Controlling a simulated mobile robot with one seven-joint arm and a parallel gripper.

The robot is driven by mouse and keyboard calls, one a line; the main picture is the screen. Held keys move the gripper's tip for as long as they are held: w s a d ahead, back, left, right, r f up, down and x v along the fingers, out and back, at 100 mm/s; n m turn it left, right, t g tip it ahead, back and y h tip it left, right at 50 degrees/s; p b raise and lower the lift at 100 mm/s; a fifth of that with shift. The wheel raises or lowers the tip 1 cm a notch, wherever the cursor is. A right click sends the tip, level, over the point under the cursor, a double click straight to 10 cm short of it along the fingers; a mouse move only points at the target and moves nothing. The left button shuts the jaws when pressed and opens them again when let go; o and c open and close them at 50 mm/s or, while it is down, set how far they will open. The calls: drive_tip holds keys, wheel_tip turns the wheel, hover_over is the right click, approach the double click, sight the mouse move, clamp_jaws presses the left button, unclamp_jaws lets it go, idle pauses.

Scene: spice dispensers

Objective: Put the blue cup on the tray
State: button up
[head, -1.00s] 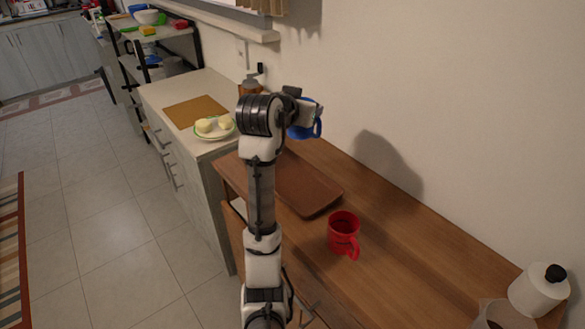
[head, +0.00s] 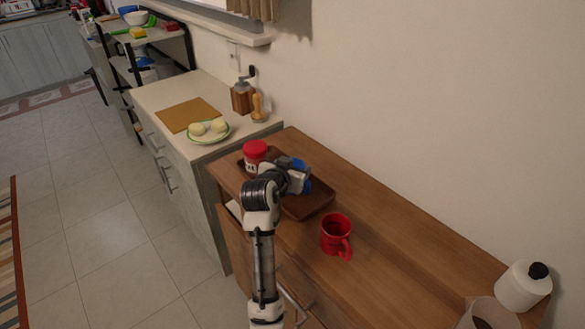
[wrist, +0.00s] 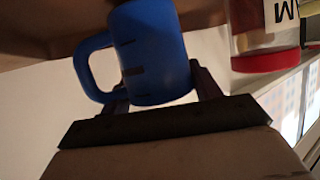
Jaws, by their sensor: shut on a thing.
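My gripper (head: 296,178) is shut on the blue cup (head: 301,168), over the brown tray (head: 317,203) on the wooden counter. In the head view my wrist hides most of the cup. In the wrist view the cup (wrist: 155,55) sits between the two fingers (wrist: 160,92), with its handle on the left. The brown surface shows close to the cup at the top of that view. I cannot tell whether the cup touches the tray.
A jar with a red lid (head: 255,151) stands on the tray's far left part, close to my gripper. A red mug (head: 336,236) stands in front of the tray. A plate with pale round food (head: 209,131) is on the neighbouring cabinet. The counter to the right is mostly clear.

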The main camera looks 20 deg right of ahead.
drive_tip(key=shift+f, duration=0.35)
drive_tip(key=shift+f, duration=0.1)
drive_tip(key=o, duration=1.2)
drive_tip(key=shift+f, duration=0.1)
drive_tip(key=shift+r, duration=0.25)
drive_tip(key=shift+s+a, duration=0.25)
drive_tip(key=shift+s, duration=0.05)
drive_tip(key=b+v, duration=0.2)
drive_tip(key=v, duration=0.9)
drive_tip(key=shift+s+r+b, duration=0.15)
drive_tip(key=shift+b, duration=0.15)
